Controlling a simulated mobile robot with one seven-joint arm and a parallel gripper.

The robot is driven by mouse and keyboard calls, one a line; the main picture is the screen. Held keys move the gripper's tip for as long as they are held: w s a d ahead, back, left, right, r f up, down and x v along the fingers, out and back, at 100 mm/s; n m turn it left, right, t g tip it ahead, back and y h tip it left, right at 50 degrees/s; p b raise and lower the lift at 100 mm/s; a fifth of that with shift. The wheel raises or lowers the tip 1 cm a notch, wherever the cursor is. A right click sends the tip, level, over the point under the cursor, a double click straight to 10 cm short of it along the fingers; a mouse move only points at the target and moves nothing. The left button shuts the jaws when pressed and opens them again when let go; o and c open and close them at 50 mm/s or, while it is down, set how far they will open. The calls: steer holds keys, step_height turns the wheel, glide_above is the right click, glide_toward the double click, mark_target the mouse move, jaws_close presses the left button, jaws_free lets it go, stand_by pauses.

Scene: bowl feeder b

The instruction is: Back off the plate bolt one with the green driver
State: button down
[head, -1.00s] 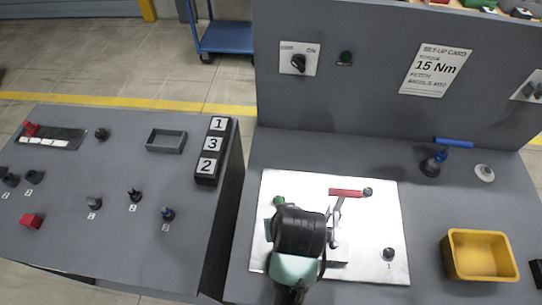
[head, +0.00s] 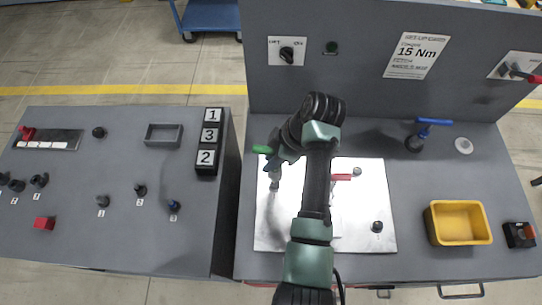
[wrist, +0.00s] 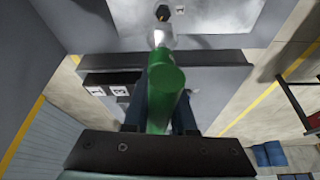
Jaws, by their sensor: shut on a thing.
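My gripper (head: 276,159) is shut on the green driver (head: 262,149), above the left part of the pale plate (head: 376,206). In the wrist view, the driver's green handle (wrist: 165,95) sits between my dark fingers, its metal shaft pointing away toward the plate. A dark bolt head (wrist: 162,13) shows beyond the shaft; I cannot tell whether the tip touches it. In the head view, a bolt (head: 377,226) stands at the plate's front right, and another (head: 357,171) at the back right. My arm hides the plate's middle.
A red-handled clamp (head: 341,177) stands on the plate beside my arm. A yellow bin (head: 459,223) and a blue-handled tool (head: 432,122) are to the right. An upright panel (head: 370,85) closes the back. A numbered block (head: 208,142) stands at left.

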mark_target(274, 171)
steer(key=shift+w, duration=0.1)
steer(key=shift+f+b, duration=2.05)
steer(key=shift+f, duration=0.7)
steer(key=shift+f+b, duration=0.55)
steer(key=shift+f, duration=0.35)
steer(key=shift+n+b, duration=0.55)
steer(key=shift+n, duration=0.25)
steer(key=shift+n+g, duration=0.4)
steer(key=shift+b, duration=0.3)
